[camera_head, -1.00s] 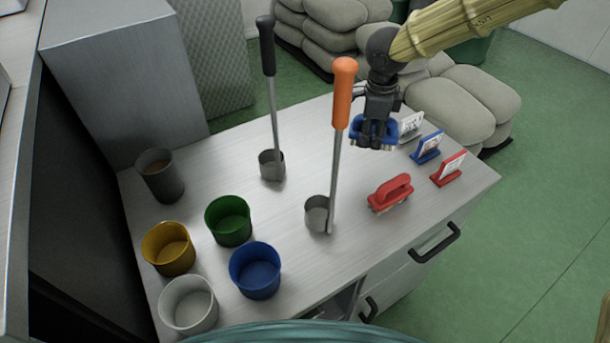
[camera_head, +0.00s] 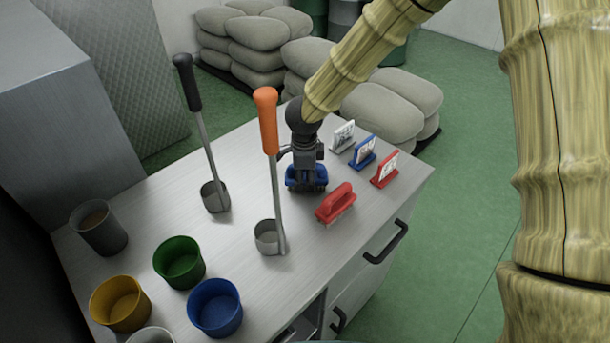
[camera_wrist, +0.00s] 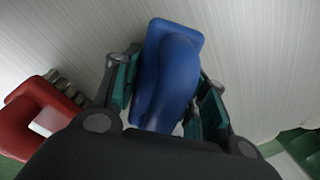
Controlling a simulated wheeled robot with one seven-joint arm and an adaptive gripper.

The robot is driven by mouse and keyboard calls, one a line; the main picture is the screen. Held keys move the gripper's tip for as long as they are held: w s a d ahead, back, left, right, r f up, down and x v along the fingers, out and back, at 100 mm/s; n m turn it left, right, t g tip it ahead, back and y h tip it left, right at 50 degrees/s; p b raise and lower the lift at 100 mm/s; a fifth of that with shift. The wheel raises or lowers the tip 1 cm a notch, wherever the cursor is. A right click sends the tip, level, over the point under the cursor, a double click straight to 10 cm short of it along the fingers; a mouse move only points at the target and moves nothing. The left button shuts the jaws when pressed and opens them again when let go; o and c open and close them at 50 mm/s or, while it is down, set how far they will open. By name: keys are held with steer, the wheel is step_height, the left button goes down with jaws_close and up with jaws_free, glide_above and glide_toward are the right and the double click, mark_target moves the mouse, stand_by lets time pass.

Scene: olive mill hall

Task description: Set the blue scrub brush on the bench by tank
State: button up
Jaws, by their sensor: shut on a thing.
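The blue scrub brush (camera_head: 306,179) is in my gripper (camera_head: 305,168), at the back part of the bench top (camera_head: 245,205). In the wrist view the blue brush (camera_wrist: 168,75) lies between the two teal-padded fingers (camera_wrist: 165,105), which are shut on its handle. It is low over the bench; I cannot tell whether it touches the surface. A red scrub brush (camera_head: 336,203) stands on the bench just right and in front of it, and shows at the left in the wrist view (camera_wrist: 38,112).
Small sign cards, white (camera_head: 343,136), blue (camera_head: 363,154) and red (camera_head: 384,169), stand along the right edge. Orange-handled (camera_head: 266,120) and black-handled (camera_head: 187,85) dippers stand left of my gripper. Green (camera_head: 180,263), blue (camera_head: 215,307), yellow (camera_head: 121,303) and grey (camera_head: 102,228) cups are front left.

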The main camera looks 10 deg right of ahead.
mark_target(305, 180)
stand_by(0.3)
steer(key=o, duration=0.9)
steer(key=shift+d, duration=0.1)
steer(key=r, duration=0.4)
steer(key=s+r+b, duration=0.1)
steer(key=r, duration=0.7)
steer(key=shift+s, duration=0.35)
